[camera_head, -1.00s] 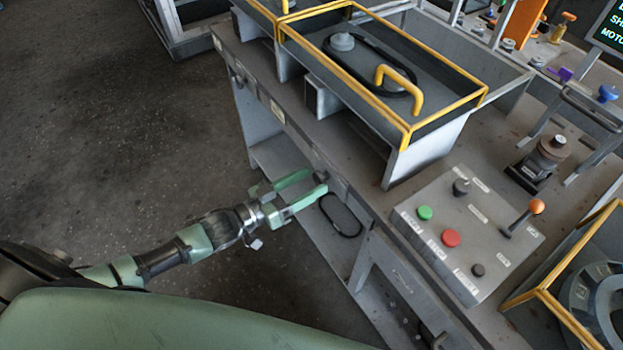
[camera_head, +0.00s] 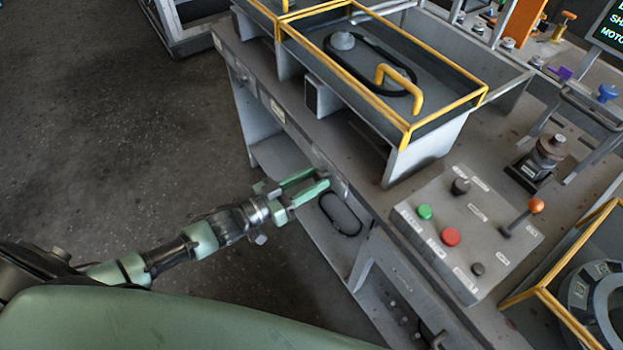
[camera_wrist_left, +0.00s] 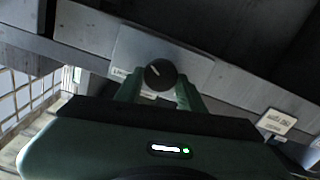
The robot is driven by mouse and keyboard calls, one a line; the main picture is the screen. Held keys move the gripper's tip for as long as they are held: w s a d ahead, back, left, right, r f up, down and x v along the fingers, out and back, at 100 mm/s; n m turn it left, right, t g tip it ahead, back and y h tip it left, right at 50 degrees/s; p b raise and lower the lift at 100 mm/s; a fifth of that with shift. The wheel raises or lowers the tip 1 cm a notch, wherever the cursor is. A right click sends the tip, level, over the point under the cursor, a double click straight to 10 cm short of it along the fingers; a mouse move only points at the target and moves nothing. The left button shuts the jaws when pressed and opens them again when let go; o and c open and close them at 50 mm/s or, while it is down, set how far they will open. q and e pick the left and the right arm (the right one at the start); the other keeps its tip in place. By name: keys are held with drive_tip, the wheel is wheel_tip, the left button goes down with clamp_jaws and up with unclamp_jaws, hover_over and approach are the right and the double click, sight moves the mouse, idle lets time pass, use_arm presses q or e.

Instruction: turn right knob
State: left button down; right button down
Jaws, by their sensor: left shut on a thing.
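The right knob (camera_wrist_left: 160,74) is round and black with a white pointer line. It sits on a grey plate (camera_wrist_left: 145,45) on the front edge of the bench. In the left wrist view it lies between the two green fingers of my left gripper (camera_wrist_left: 160,92). In the head view my left gripper (camera_head: 321,180) reaches the bench front from the left, its fingers close together and shut on the knob. The fingers mostly hide the knob there. My right gripper is not in view.
Another dark knob (camera_head: 237,76) is farther left on the bench front. A grey control box (camera_head: 465,232) with green and red buttons and an orange-tipped lever stands on the bench. Yellow-edged trays (camera_head: 405,136) are behind my gripper. Open floor lies to the left.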

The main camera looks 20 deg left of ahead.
use_arm(q)
drive_tip(key=m, duration=0.6)
drive_tip(key=shift+s+d+m, duration=0.1)
drive_tip(key=shift+d+m, duration=0.05)
drive_tip(key=shift+m, duration=0.15)
idle(0.3)
drive_tip(key=c, duration=0.9)
unclamp_jaws()
drive_tip(key=shift+s, duration=0.1)
drive_tip(key=shift+b+v, duration=0.55)
drive_tip(key=shift+v, duration=3.3)
